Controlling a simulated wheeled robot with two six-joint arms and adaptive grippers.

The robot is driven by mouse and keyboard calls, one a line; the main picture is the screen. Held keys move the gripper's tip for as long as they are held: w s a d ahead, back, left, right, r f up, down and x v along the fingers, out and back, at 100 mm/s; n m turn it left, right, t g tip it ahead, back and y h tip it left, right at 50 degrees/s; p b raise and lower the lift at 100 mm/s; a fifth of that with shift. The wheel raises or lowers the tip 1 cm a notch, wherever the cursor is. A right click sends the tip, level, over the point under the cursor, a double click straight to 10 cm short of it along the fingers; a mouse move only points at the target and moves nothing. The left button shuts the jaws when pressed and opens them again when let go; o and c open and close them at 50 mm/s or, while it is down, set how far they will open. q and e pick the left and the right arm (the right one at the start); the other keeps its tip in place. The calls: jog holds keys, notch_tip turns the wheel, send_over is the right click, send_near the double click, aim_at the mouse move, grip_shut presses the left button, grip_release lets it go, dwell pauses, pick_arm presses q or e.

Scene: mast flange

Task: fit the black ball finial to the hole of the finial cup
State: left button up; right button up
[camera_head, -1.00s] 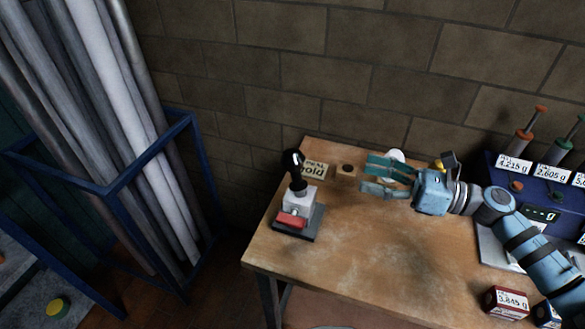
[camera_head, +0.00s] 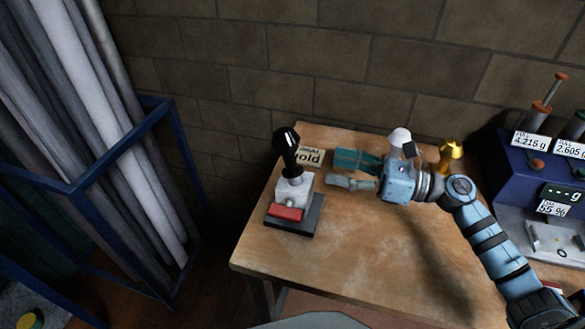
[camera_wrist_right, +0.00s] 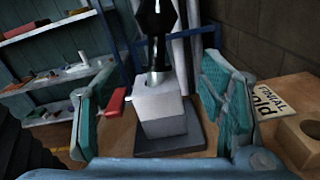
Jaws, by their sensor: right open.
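The black ball finial (camera_head: 286,140) shows at the left of the table, its ball uppermost on a dark tapering piece that stands upright in a pale clamp block (camera_head: 294,190). In the right wrist view the dark piece (camera_wrist_right: 156,30) enters the block's top, and the ball is cut off above. I cannot tell finial from finial cup there, nor see a hole. My right gripper (camera_head: 333,168) is open and empty, just right of the block and pointing at it. In the wrist view its teal fingers frame the block (camera_wrist_right: 165,108) without visible contact. My left gripper is out of view.
A label card (camera_head: 308,156) and a wooden block with a hole (camera_wrist_right: 300,135) lie behind my right gripper. White (camera_head: 399,137) and gold (camera_head: 450,151) finials stand near its arm. A blue scale unit (camera_head: 530,160) is at the right. The table's front middle is clear.

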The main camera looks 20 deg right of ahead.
aim_at(292, 154)
jog(key=p+x, duration=0.1)
jog(key=x, duration=0.3)
jog(key=p+x, duration=0.1)
jog(key=x, duration=0.4)
jog(key=shift+a+r, duration=0.25)
jog(key=shift+a, duration=0.1)
jog(key=shift+w+a+f, duration=0.15)
jog(key=shift+w+a, duration=0.15)
jog(key=shift+a, duration=0.15)
jog(key=shift+s+d, duration=0.1)
grip_shut()
